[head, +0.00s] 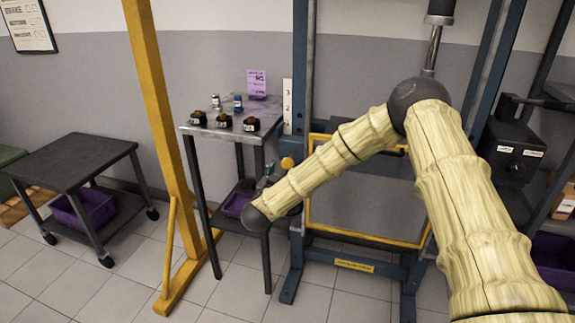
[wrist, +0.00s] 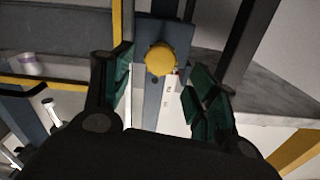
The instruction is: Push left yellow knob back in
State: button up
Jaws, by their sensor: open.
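The left yellow knob (head: 288,163) sticks out from the left blue post of a tall press frame (head: 300,70). In the wrist view the round yellow knob (wrist: 160,59) shows near the top middle, on a blue-grey plate, between and beyond my two fingers. My gripper (wrist: 162,80) is open with dark green finger pads, one on each side of the knob in the picture, with nothing held. In the head view my gripper (head: 267,172) is mostly hidden behind my arm, just left of the knob. I cannot tell whether it touches the knob.
A grey metal table (head: 200,130) with small dark parts and bottles stands close left of the press. A yellow post (head: 160,110) rises in front of it. A yellow frame (head: 350,237) spans the press. A low dark cart (head: 70,160) stands at left.

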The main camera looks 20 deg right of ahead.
aim_at(287, 165)
jog(key=shift+x, duration=2.9)
jog(key=shift+f, duration=0.1)
jog(key=shift+c, duration=0.3)
